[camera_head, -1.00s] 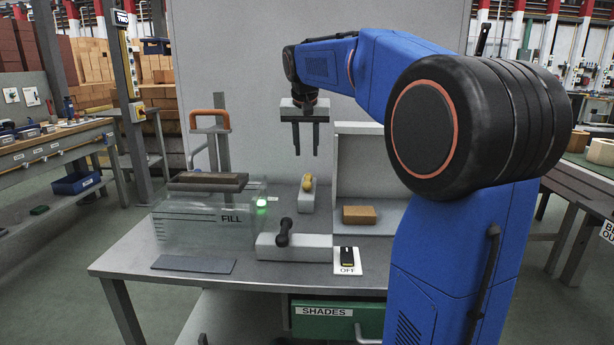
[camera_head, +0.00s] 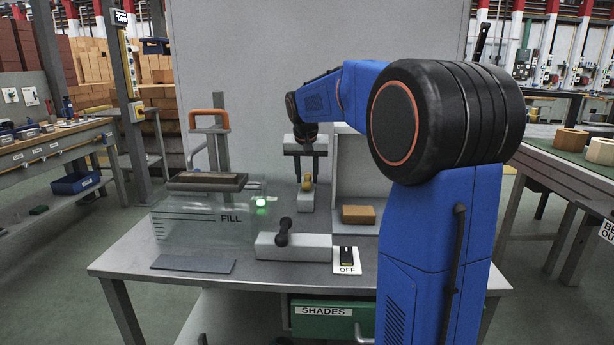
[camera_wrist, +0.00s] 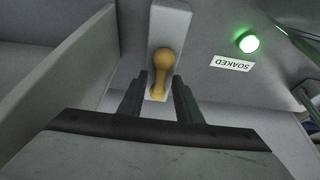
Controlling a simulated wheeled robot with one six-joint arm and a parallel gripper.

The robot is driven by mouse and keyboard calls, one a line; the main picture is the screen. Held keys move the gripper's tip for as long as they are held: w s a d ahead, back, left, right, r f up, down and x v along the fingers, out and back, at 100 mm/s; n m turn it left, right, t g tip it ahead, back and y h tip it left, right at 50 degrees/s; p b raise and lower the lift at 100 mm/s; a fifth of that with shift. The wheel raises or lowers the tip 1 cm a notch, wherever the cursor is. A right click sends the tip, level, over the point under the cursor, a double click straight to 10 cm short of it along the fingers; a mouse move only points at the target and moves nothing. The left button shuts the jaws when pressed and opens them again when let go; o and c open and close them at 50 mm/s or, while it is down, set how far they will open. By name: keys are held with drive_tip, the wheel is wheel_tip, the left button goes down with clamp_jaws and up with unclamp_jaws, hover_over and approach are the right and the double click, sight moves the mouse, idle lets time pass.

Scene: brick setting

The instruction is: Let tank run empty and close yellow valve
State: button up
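The yellow valve (camera_head: 307,182) is a small yellow handle on a light grey block at the back of the bench. It also shows in the wrist view (camera_wrist: 162,66), its lower end between my fingers. My gripper (camera_head: 306,182) points down at it with its two fingers apart, one on each side of the handle; it shows in the wrist view (camera_wrist: 159,84). I see gaps between fingers and handle.
A green lamp (camera_head: 261,203) glows beside the tank; the wrist view shows a SOAKED label (camera_wrist: 232,63) near it. A black lever (camera_head: 283,232) on a grey block and an OFF switch (camera_head: 346,257) are in front. A tan brick (camera_head: 358,214) lies right of the valve.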

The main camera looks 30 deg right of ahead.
clamp_jaws()
drive_tip(key=shift+m+h, duration=0.3)
drive_tip(key=shift+m, duration=0.6)
unclamp_jaws()
drive_tip(key=shift+a+r, duration=0.1)
